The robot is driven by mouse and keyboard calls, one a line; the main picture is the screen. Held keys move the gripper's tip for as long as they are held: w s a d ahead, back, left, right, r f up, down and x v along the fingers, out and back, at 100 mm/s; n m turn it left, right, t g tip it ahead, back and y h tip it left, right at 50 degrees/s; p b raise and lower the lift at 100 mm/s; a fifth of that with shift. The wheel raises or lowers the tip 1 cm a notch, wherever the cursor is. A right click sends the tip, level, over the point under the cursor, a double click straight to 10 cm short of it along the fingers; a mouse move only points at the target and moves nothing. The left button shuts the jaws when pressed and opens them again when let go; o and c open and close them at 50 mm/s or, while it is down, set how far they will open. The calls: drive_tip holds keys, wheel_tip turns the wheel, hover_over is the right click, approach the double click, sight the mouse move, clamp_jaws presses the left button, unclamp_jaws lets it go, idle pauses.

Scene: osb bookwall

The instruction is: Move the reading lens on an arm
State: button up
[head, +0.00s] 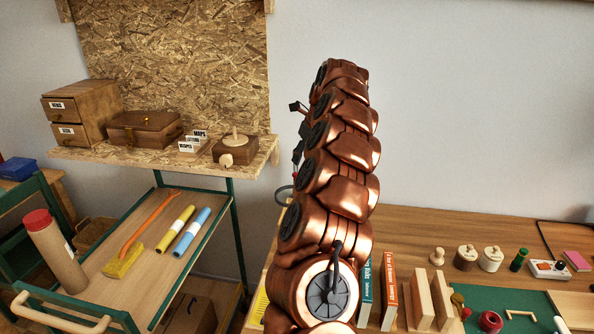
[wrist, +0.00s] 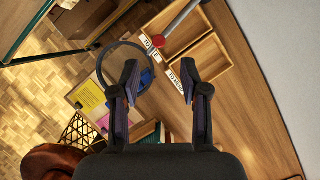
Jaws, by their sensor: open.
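The reading lens shows in the wrist view as a round dark ring (wrist: 99,66) with a red knob (wrist: 166,41) and a grey arm rod (wrist: 186,16) running to the upper right. In the head view only part of the lens ring (head: 279,197) shows, left of my copper arm, which hides most of the rest. My gripper (wrist: 160,71) is open and empty. Its left finger overlaps the ring in the wrist picture, and the red knob appears just beyond the fingertips. I cannot tell whether a finger touches the lens.
A wooden tray with compartments (wrist: 226,52) and labels lies on the desk beyond the fingers. Books (head: 388,290), wooden blocks and small pots (head: 467,257) stand on the desk to the right. A green-framed cart (head: 222,215) and an OSB shelf (head: 90,154) are at left.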

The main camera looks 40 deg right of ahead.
sight(297, 175)
drive_tip(key=p+x, duration=0.2)
drive_tip(key=x, duration=0.5)
drive_tip(key=shift+w+f, duration=0.1)
clamp_jaws()
idle(0.6)
